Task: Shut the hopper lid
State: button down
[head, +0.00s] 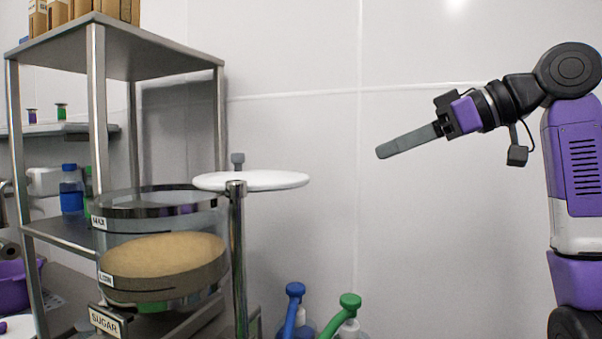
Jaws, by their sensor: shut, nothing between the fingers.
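The sugar hopper (150,223) is a clear drum with a metal rim at the left, partly filled with tan sugar (165,256). Its labels read MAX, LOW and SUGAR. The hopper lid (268,181) is a flat white disc with a grey knob, on top of a steel post (238,270). It is swung out to the right of the hopper, so most of the hopper mouth is uncovered. My gripper (385,152) is shut and empty, its grey fingers pointing left. In the picture it is right of the lid and a little higher, apart from it.
A steel shelf rack (97,120) stands around and behind the hopper, with cardboard boxes on top. A blue bottle (72,190) is on a lower shelf. Blue (294,305) and green (347,307) pump heads rise below the lid. Between lid and gripper, only the white wall shows.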

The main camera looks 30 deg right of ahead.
aim_at(306, 181)
jog(key=p+x, duration=0.2)
jog(key=x, duration=0.5)
jog(key=p+x, duration=0.1)
jog(key=x, duration=0.7)
jog(key=shift+w+d+r+p, duration=0.25)
jog(key=shift+p, duration=0.15)
